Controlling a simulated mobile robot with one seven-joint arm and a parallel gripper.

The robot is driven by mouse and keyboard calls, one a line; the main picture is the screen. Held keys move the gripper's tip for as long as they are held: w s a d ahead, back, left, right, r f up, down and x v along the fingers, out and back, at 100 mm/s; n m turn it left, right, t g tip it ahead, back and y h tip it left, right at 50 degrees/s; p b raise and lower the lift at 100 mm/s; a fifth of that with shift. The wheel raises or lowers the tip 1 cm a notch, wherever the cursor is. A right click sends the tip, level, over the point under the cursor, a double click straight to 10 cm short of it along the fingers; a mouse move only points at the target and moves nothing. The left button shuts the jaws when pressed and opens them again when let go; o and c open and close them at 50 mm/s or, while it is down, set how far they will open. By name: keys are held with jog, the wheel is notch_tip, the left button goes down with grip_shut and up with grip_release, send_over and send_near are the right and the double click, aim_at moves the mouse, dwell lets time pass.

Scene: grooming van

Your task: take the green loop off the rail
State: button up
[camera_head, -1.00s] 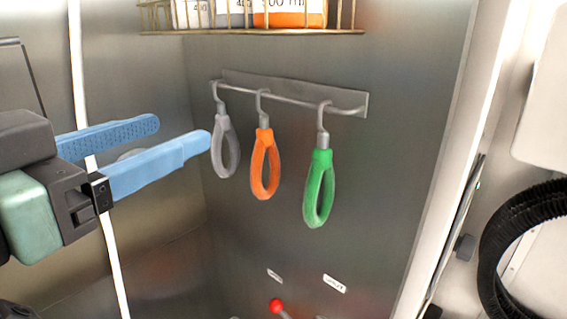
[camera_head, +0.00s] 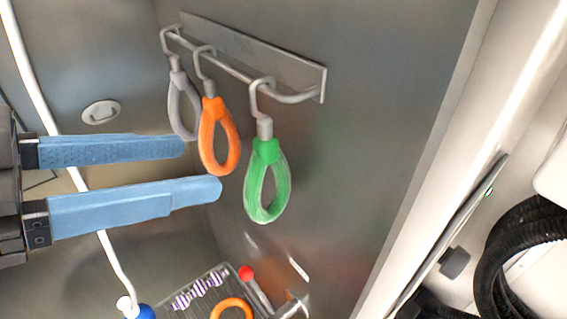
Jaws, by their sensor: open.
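The green loop (camera_head: 283,185) hangs by a metal hook from the rail (camera_head: 231,70), at the rail's right end. The orange loop (camera_head: 205,140) and the grey loop (camera_head: 171,105) hang to its left on the same rail. My gripper (camera_head: 203,168) has two blue fingers, spread apart with nothing between them. It comes in from the left, with its fingertips near the orange and grey loops in the picture and short of the green loop. I cannot tell its depth from the loops.
The rail's backing plate (camera_head: 318,84) is on a metal wall. Below are a dark tray (camera_head: 186,312) with a striped item (camera_head: 199,290), an orange ring (camera_head: 217,306) and a red ball-ended lever (camera_head: 246,273). A white pole (camera_head: 22,52) stands left; a black hose (camera_head: 497,255) is at right.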

aim_at(256, 152)
jog(key=p+x, duration=0.1)
jog(key=x, duration=0.3)
jog(key=shift+w+d+f, duration=0.1)
jog(key=shift+w+d, duration=0.15)
jog(key=p+x, duration=0.2)
jog(key=x, duration=0.1)
jog(key=p+x, duration=0.1)
jog(key=shift+w+d, duration=0.15)
jog(key=shift+w, duration=0.05)
jog(key=shift+w+d+f, duration=0.15)
jog(key=shift+w+d, duration=0.15)
jog(key=shift+d, duration=0.1)
grip_shut()
